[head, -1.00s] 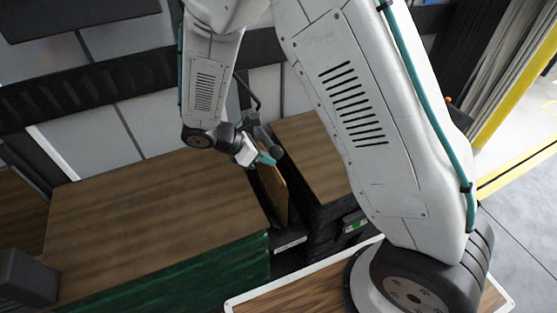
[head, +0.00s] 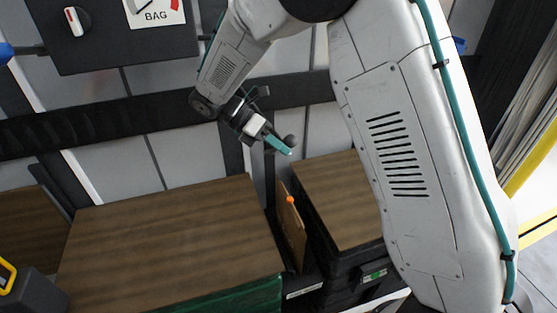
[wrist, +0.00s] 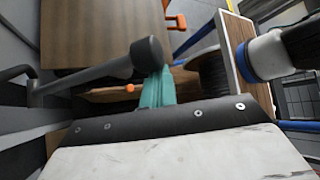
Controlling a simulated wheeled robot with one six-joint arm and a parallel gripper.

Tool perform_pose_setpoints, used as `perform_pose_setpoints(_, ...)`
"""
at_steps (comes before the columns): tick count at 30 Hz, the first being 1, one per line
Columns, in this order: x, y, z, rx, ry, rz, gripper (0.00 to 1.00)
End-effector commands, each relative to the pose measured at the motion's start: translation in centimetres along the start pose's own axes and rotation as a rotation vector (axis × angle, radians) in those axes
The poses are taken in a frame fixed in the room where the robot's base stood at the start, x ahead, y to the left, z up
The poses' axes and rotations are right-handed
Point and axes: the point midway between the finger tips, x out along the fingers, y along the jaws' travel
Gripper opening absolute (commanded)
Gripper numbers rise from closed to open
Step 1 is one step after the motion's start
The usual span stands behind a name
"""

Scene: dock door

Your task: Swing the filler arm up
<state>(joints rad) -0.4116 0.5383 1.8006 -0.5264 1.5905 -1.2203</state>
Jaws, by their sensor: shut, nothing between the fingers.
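The filler arm appears to be the dark grey bar (wrist: 85,80) with a thick round knob (wrist: 147,55) at its end, in the wrist view. The knob also shows in the head view (head: 290,141), right beside my fingertips; most of the bar is hidden there. My gripper (head: 279,145), with teal fingers, is shut and empty. In the wrist view the fingers (wrist: 158,90) are close below the knob; I cannot tell whether they touch it. A thin brown board (head: 291,235) with an orange tip (head: 290,200) stands below my gripper.
A wide brown-topped block (head: 165,235) lies left of the board and a smaller one (head: 335,195) lies right. A dark control box (head: 115,35) marked BAG is at the upper left. A dark case (head: 30,290) with a yellow handle is at the lower left.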

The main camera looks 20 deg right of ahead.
Motion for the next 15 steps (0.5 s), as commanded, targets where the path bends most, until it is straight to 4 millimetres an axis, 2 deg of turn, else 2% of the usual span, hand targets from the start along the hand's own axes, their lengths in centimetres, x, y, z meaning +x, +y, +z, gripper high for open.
perform_pose_setpoints(15, -0.65, 0.18, 0.62, 0.0, 0.0, 0.001, 0.0)
